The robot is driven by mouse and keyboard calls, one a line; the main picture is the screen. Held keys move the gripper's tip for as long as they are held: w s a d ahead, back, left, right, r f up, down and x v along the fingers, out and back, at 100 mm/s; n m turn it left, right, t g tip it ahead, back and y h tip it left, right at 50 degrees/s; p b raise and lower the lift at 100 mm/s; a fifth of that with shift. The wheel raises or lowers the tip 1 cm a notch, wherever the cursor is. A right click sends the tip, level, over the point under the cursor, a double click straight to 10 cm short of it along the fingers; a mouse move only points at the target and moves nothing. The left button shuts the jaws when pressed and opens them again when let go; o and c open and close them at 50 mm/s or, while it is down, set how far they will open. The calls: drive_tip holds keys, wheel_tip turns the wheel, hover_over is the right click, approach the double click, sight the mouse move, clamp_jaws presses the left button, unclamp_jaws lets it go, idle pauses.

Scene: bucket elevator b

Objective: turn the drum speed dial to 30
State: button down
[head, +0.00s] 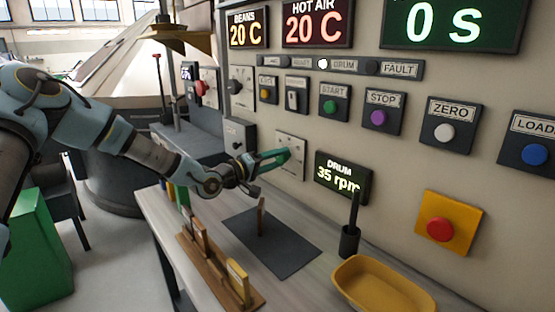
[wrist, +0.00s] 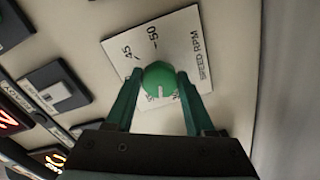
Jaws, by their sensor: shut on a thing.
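The drum speed dial is a green round knob (wrist: 160,80) with a white pointer line, on a pale plate (wrist: 196,50) marked "SPEED RPM". The numbers 45 and 50 show; the lower part of the scale is hidden by the fingers and gripper body. My gripper (wrist: 158,76) is shut on the knob, one green finger on each side. In the head view my gripper (head: 281,158) reaches the dial plate (head: 291,141) on the panel and hides the knob. The drum display (head: 342,178) reads 35 rpm.
Several buttons line the panel, among them green START (head: 330,107) and purple STOP (head: 378,117). A red button on a yellow plate (head: 455,222) is lower right. On the counter below are a dark mat (head: 275,247), a yellow tray (head: 383,285) and a black holder (head: 349,241).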

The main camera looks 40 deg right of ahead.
drive_tip(key=n, duration=0.4)
drive_tip(key=shift+n, duration=0.4)
idle(0.4)
drive_tip(key=shift+c, duration=1.4)
unclamp_jaws()
drive_tip(key=a+b, duration=0.3)
drive_tip(key=a, duration=0.7)
drive_tip(key=shift+w+a, duration=0.3)
drive_tip(key=shift+a, duration=0.1)
